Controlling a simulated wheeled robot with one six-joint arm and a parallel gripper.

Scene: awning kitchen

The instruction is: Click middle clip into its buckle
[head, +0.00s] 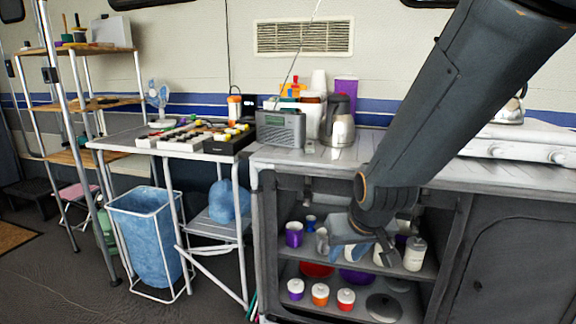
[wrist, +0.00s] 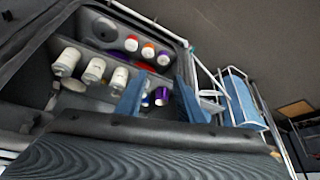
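I cannot make out a middle clip or its buckle in either view. Small dark fittings (head: 49,75) sit on the shelf frame at the far left of the head view, too small to identify. My gripper (head: 352,247) is in front of the open cabinet under the right counter, by its upper shelf. In the wrist view my gripper (wrist: 160,103) shows two blue-grey fingers spread apart. No held object shows between them; a purple cup is visible behind the gap.
The open cabinet (head: 262,230) holds cups, white jars (head: 415,253) and lidded pots. A grey radio (head: 281,128) and a kettle (head: 339,122) stand on the counter above. A side table (head: 130,142), blue bin (head: 150,235) and shelf rack stand left. Floor at front left is clear.

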